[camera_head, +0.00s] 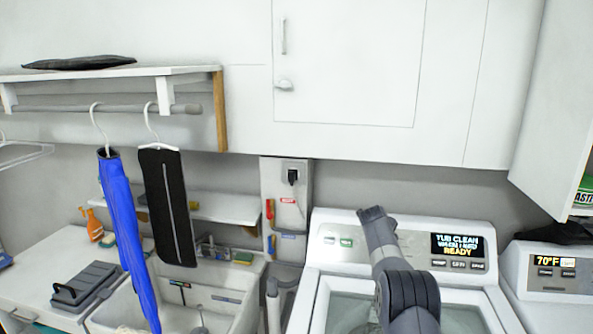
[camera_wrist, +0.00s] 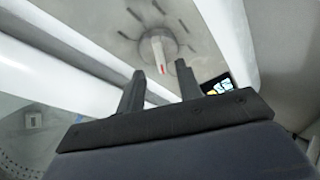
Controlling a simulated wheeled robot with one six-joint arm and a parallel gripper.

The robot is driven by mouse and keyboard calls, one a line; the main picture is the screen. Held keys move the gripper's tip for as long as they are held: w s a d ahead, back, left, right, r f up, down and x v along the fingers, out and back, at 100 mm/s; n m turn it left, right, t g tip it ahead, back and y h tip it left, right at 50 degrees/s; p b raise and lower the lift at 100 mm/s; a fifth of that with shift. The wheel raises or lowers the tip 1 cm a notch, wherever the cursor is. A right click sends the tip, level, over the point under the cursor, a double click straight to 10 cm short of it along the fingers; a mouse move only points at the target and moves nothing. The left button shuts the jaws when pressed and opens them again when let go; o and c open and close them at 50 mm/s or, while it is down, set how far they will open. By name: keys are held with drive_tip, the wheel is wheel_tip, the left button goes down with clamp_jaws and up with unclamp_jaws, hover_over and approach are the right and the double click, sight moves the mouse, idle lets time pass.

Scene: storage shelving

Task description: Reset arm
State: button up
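My arm (camera_head: 407,292) reaches up in front of the washing machine (camera_head: 318,247) in the head view. My gripper (camera_wrist: 160,70) shows in the wrist view with its two dark fingers apart and nothing between them that I can see held. I cannot make out the fingers in the head view. Beyond the fingertips in the wrist view is a pale surface with a round fitting and a white stub (camera_wrist: 157,50) with a red mark. A small lit display (camera_wrist: 216,86) is at the right of the fingers.
A second machine (camera_head: 547,272) stands at the right. A white cabinet (camera_head: 350,60) spans the wall above. At the left, a blue garment (camera_head: 122,215) and a black one (camera_head: 168,205) hang from a rod, over a sink (camera_head: 235,290) and a grey box (camera_head: 88,286).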

drive_tip(key=shift+p+x, duration=0.7)
drive_tip(key=shift+x, duration=1.3)
drive_tip(key=shift+s+a+r, duration=0.1)
drive_tip(key=shift+s+r, duration=0.05)
drive_tip(key=b+v, duration=0.4)
drive_tip(key=v, duration=0.6)
drive_tip(key=p+x, duration=0.4)
drive_tip(key=x, duration=0.6)
drive_tip(key=n, duration=0.2)
drive_tip(key=n+t, duration=0.1)
drive_tip(key=shift+f+n+h, duration=0.3)
drive_tip(key=n+t, duration=0.1)
drive_tip(key=n, duration=0.3)
drive_tip(key=shift+s, duration=0.1)
